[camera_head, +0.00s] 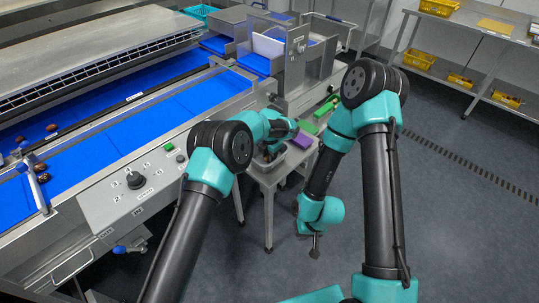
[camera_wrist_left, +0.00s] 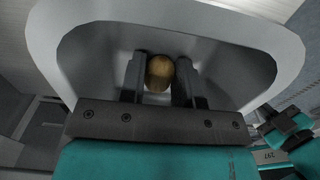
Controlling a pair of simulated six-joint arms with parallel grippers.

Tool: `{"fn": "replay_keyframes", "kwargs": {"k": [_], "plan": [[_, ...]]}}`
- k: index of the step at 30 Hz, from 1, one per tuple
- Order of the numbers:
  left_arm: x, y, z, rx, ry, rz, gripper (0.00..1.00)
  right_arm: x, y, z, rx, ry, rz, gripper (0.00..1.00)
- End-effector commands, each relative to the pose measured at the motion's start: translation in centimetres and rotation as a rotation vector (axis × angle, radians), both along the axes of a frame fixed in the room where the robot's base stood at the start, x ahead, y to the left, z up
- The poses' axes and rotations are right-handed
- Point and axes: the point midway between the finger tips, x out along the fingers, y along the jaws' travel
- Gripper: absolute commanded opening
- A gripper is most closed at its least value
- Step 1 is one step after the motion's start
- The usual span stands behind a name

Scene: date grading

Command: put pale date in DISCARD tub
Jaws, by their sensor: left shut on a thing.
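My left gripper (camera_wrist_left: 158,75) is shut on a pale brownish date (camera_wrist_left: 160,70), seen between the two dark fingers in the left wrist view. The gripper and date are over a grey tub with a pale rounded rim (camera_wrist_left: 290,62), and the tub's inside shows around the fingers. No label on the tub is readable. In the head view my left gripper (camera_head: 268,155) is at the small steel stand, mostly hidden by my own wrist. My right gripper (camera_head: 315,250) hangs low over the floor, away from the stand; its fingers are too small to judge.
Blue conveyor belts (camera_head: 105,148) run along the left, with several dark dates (camera_head: 51,127) at their far left. A control panel (camera_head: 135,182) is on the near side. Purple (camera_head: 301,140) and green (camera_head: 309,126) items are on the steel stand (camera_head: 268,177). The floor right is clear.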

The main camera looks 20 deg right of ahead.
Motion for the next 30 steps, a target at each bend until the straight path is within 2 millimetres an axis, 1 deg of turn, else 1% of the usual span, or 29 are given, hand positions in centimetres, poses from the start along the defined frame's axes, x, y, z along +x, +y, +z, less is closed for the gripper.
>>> {"fn": "replay_keyframes", "kwargs": {"k": [4, 5, 13, 23, 26, 30], "plan": [[0.0, 0.0, 0.0, 0.000, 0.000, 0.000, 0.22, 0.0, 0.0, 0.0, 0.000, 0.000, 0.000, 0.00], [0.0, 0.0, 0.0, 0.000, 0.000, 0.000, 0.33, 0.0, 0.0, 0.0, 0.000, 0.000, 0.000, 0.00], [0.0, 0.0, 0.0, 0.000, 0.000, 0.000, 0.59, 0.0, 0.0, 0.0, 0.000, 0.000, 0.000, 0.00], [0.0, 0.0, 0.3, 0.000, 0.000, 0.000, 0.60, 0.0, 0.0, 0.0, 0.000, 0.000, 0.000, 0.00], [0.0, 0.0, 1.0, 0.000, -0.001, 0.000, 0.60, 0.0, 0.0, 0.0, 0.000, 0.000, 0.000, 0.00], [0.0, 0.0, 2.7, -0.002, -0.002, 0.000, 0.60, 0.0, 0.0, 0.0, 0.000, 0.000, 0.000, 0.00]]}}
